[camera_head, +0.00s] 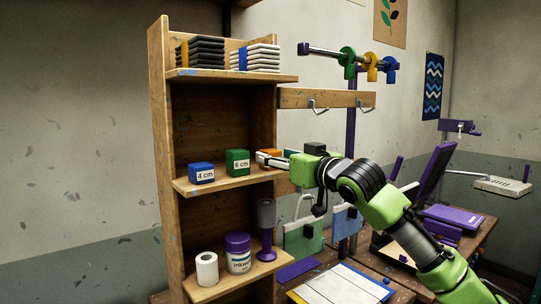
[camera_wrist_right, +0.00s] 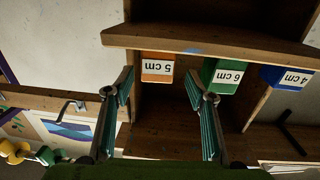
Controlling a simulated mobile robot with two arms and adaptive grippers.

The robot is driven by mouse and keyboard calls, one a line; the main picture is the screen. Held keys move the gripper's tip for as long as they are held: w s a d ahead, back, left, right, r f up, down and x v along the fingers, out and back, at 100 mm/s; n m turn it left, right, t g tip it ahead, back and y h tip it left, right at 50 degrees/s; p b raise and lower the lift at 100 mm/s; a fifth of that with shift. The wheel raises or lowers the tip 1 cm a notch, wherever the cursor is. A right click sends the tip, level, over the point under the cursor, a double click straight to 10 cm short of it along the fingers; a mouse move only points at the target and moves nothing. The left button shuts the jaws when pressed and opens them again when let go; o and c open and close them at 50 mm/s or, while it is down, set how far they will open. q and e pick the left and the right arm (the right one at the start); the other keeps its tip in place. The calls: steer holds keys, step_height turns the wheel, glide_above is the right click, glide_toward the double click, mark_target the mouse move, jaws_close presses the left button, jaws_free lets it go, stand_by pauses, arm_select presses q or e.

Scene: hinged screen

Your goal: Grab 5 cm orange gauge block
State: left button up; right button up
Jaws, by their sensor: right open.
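The orange gauge block (camera_wrist_right: 157,68), labelled 5 cm, sits on the middle shelf (camera_wrist_right: 225,42) of a wooden rack, seen upside down in the right wrist view. In the head view the orange block (camera_head: 271,153) is partly hidden at the shelf's right end by my right gripper (camera_head: 284,158). In the wrist view my right gripper (camera_wrist_right: 159,80) is open and empty. Its two fingers stand to either side of the block in the picture; whether they reach around it I cannot tell. My left gripper is in neither view.
The green 6 cm block (camera_head: 238,162) stands beside the orange one, and the blue 4 cm block (camera_head: 201,173) is further left. Stacked plates fill the top shelf (camera_head: 230,76). A hook rail (camera_head: 326,98) is right of the rack, above the gripper.

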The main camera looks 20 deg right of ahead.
mark_target(275, 153)
steer(key=x, duration=0.1)
steer(key=p+x, duration=0.2)
steer(key=shift+w+d+r, duration=0.1)
steer(key=shift+w+r, duration=0.15)
steer(key=shift+r, duration=0.05)
steer(key=shift+w+f, duration=0.15)
steer(key=shift+w, duration=0.3)
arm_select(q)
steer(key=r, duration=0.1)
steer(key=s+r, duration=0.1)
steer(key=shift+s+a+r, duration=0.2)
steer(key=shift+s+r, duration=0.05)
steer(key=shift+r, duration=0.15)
arm_select(e)
steer(key=shift+s, duration=0.1)
steer(key=c, duration=1.1)
